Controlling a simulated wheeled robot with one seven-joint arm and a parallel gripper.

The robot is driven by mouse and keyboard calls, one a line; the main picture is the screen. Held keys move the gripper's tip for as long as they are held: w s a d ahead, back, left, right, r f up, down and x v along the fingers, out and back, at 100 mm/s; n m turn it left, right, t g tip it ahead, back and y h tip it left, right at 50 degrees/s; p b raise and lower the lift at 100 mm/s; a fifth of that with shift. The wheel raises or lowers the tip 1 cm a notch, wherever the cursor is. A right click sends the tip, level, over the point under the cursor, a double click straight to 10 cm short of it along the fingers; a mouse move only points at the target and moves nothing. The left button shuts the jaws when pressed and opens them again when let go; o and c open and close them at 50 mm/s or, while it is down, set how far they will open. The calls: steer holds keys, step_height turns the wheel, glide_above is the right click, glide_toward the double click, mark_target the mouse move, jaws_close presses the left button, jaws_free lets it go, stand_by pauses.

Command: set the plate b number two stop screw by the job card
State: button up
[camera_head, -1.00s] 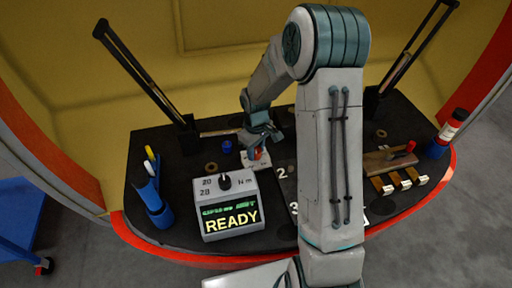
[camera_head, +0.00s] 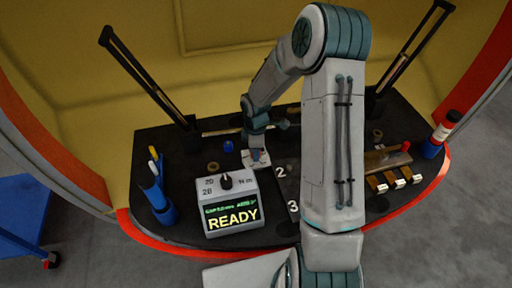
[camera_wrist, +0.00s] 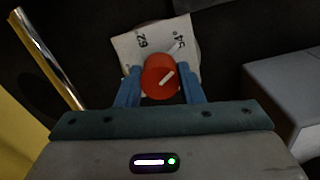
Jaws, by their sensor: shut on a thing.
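My gripper (camera_wrist: 160,87) is shut on a round orange-red knob (camera_wrist: 158,76), with one blue finger on each side of it. The knob has a white pointer mark, and a second white mark lies beyond it, toward the upper right, on a white card (camera_wrist: 128,42). The card carries the figures 62 and what looks like 54. In the head view my gripper (camera_head: 257,150) points down at this white card (camera_head: 262,163), and the knob is hidden there. A dark plate marked 2 and 3 (camera_head: 286,190) lies just right of it. My arm hides part of the plate. I cannot make out the plate's letter.
A grey box (camera_head: 231,203) showing READY stands in front of my gripper. A blue pen holder (camera_head: 161,207) is at left. Two dark uprights stand at the back.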

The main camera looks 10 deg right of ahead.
steer(key=shift+n, duration=0.3)
steer(key=o, duration=1)
step_height(320, 180, up, 14)
steer(key=p, duration=0.1)
steer(key=shift+p, duration=0.35)
